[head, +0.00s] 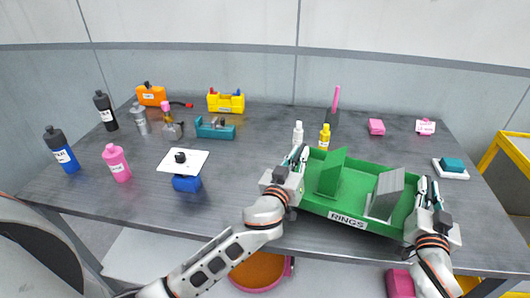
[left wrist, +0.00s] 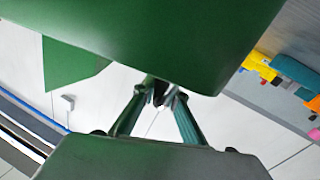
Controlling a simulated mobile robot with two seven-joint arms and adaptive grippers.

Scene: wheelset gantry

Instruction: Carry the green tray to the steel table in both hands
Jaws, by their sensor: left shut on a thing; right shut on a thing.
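The green tray (head: 357,177) is at the front right of the dark grey table in the head view, with a white label reading RINGS on its front side. A green upright plate (head: 331,172) and a grey upright plate (head: 385,194) stand in it. My left gripper (head: 298,160) is shut on the tray's left end. My right gripper (head: 428,190) is shut on its right end. In the left wrist view the tray's green wall (left wrist: 180,40) fills the top and hides the fingertips' contact. I cannot tell whether the tray touches the table.
The steel table (head: 240,150) holds several bottles at left, a teal caddy (head: 215,128), a yellow box (head: 226,102), and a white plate on a blue block (head: 187,183). White (head: 298,134) and yellow (head: 324,137) bottles stand just behind the tray. A yellow frame (head: 505,155) stands at right.

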